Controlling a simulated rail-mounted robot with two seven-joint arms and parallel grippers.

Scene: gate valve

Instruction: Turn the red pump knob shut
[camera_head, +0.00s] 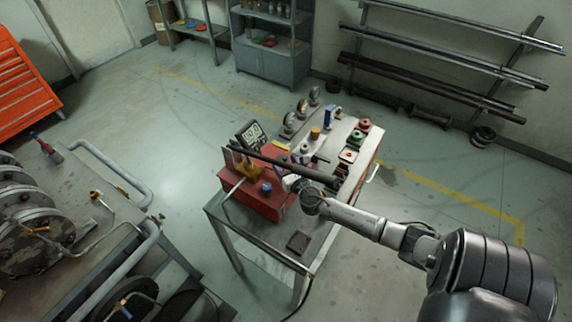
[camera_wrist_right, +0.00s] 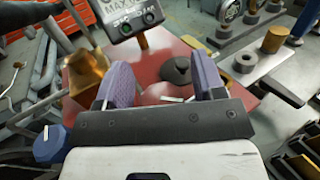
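The red pump (camera_head: 262,203) is a red box on top of a metal cart. It carries a digital display (camera_head: 250,133), a brass fitting (camera_head: 246,168) and a blue knob (camera_head: 266,187). In the right wrist view, the pump's red top (camera_wrist_right: 150,50) bears a dark round knob-like part (camera_wrist_right: 177,70), and the blue knob (camera_wrist_right: 50,145) shows at lower left. My right gripper (camera_wrist_right: 163,80) is open above the red top, its purple fingers apart and nothing held. The dark part appears between and beyond the fingers; contact cannot be told. My left gripper is not in view.
The metal cart (camera_head: 275,253) also holds gauges and fittings (camera_head: 315,133) toward the back right. A long dark bar (camera_head: 285,164) crosses above the pump. A bench with large flanges (camera_head: 40,240) stands at left. Open floor (camera_head: 190,140) lies between bench and cart.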

